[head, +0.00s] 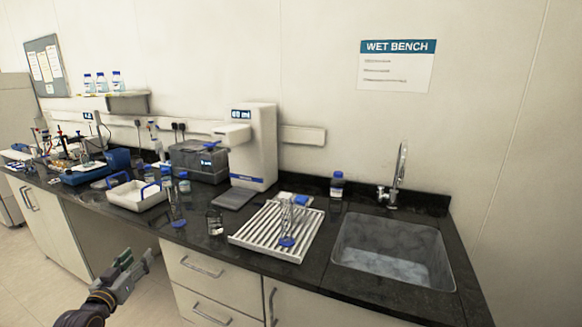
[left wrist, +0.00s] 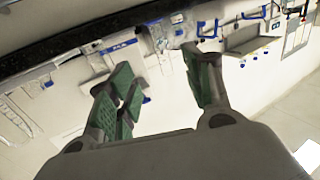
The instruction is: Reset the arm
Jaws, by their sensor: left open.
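My left gripper (head: 136,268) is at the lower left in the head view, in front of the bench and apart from it. Its green-padded fingers are spread, with nothing between them. The left wrist view also shows the open left gripper (left wrist: 160,90), its two fingers apart and empty, with the bench things tilted beyond them. My right gripper is in neither view.
The dark bench top (head: 260,262) carries a white blue-handled tray (head: 137,196), a white dispenser (head: 262,150), a beaker (head: 215,222), and a drain rack (head: 262,240) with glassware. A sink (head: 393,250) and tap (head: 398,175) are at the right. Open floor lies left of the drawers (head: 215,285).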

